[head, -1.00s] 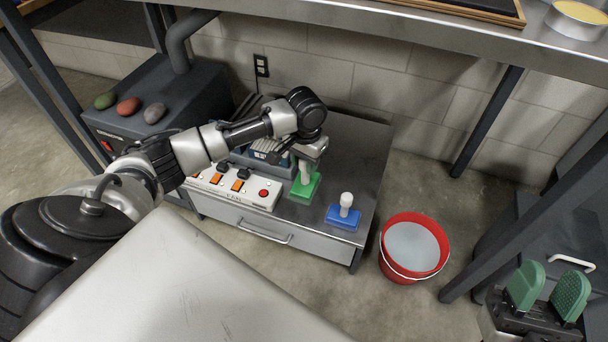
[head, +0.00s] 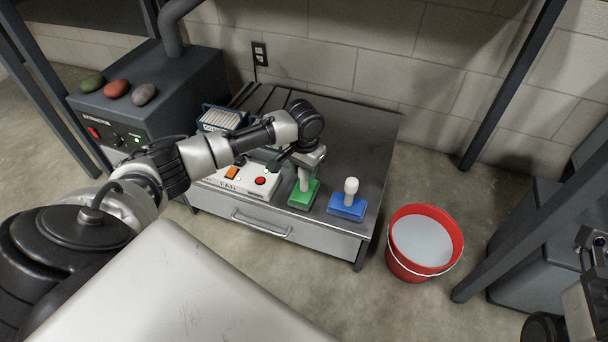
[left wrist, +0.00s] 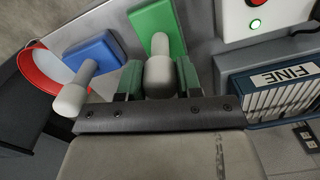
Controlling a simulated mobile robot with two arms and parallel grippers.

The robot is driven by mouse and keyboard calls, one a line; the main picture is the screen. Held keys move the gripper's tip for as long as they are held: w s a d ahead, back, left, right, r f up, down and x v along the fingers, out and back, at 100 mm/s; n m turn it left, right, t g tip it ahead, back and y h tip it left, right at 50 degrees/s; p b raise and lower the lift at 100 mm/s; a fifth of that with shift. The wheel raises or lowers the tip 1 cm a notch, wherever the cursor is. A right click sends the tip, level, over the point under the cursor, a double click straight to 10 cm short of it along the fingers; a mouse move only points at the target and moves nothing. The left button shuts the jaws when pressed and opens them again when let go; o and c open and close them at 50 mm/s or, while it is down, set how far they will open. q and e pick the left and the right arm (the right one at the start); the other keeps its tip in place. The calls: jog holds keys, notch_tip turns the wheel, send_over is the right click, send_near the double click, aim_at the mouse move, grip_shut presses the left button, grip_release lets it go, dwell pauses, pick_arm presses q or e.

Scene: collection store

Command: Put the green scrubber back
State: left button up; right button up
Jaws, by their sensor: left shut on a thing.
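The green scrubber (head: 304,196) has a green block and a pale upright handle. It is at the front of the low cabinet top (head: 350,140), left of the blue scrubber (head: 347,207). My left gripper (head: 306,160) is shut on the green scrubber's handle from above. In the left wrist view, the handle (left wrist: 160,75) is between the green finger pads, with the green block (left wrist: 155,22) beyond. I cannot tell whether the block touches the cabinet top. Part of my right arm's end (head: 590,265) shows at the right edge; its fingers are not clear.
A white control box (head: 245,180) and a blue-framed rack (head: 222,118) are left of the scrubber. A red bucket (head: 455,250) of greyish liquid stands on the floor to the right. A dark machine (head: 165,95) with three stones is at left. Table legs flank the cabinet.

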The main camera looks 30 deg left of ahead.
pick_arm(q)
jog(key=shift+f, duration=0.1)
jog(key=o, duration=0.8)
jog(key=shift+f, duration=0.15)
